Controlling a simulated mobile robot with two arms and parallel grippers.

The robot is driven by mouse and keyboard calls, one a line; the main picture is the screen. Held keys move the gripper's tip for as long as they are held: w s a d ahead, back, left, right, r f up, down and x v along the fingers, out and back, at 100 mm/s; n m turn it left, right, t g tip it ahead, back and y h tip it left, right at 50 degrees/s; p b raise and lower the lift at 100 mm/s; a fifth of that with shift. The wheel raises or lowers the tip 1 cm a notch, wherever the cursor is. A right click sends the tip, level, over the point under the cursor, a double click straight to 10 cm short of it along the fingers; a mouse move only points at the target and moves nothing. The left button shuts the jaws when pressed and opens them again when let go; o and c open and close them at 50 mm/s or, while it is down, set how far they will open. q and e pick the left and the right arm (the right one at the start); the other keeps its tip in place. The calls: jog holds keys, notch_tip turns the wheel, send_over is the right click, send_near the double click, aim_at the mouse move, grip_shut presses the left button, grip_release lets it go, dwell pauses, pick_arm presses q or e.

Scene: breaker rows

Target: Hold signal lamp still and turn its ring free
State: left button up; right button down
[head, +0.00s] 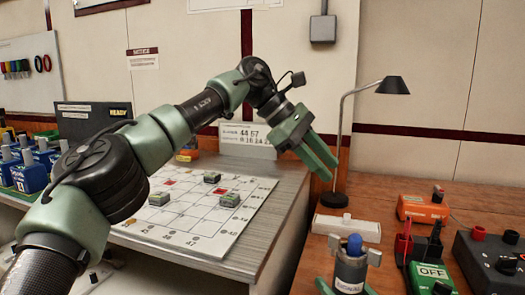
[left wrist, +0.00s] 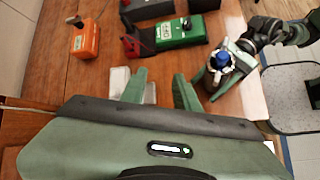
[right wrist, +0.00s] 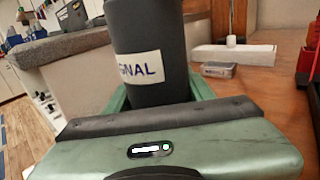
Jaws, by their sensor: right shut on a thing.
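The signal lamp (head: 350,271) is a dark grey cylinder with a blue top (head: 354,243) and a pale label, upright at the bottom of the head view. Its pale metal ring (left wrist: 219,65) surrounds the blue top in the left wrist view. My right gripper (head: 347,287) is shut on the lamp's body; the right wrist view shows the grey body (right wrist: 150,40) between its fingers, its label partly cut off. My left gripper (head: 330,171) is open and empty, up and to the left of the lamp in the head view. Its fingers (left wrist: 160,88) are apart, beside the lamp.
A white block (head: 346,228) lies on the wooden bench by a desk lamp (head: 340,130). A green device marked OFF (head: 432,275), an orange box (head: 422,209) and a dark box (head: 490,262) stand at right. A gridded board (head: 195,225) lies on the left counter.

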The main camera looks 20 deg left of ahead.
pick_arm(q)
jog(key=w+a+n+t+h, duration=0.1)
jog(key=w+a+n+t, duration=0.1)
jog(key=a, duration=0.5)
jog(key=w+a+n+t+h, duration=0.2)
jog(key=w+a+t, duration=0.1)
jog(key=a, duration=0.5)
jog(key=shift+w+a+n, duration=0.3)
jog(key=shift+w+n, duration=0.1)
jog(key=shift+w, duration=0.1)
jog(key=shift+f, duration=0.1)
jog(key=m+g+y, duration=0.5)
jog(key=g+y, duration=0.2)
jog(key=g, duration=0.2)
send_near(374, 250)
jog(key=x, duration=0.9)
jog(key=shift+s+d+f, duration=0.1)
grip_shut()
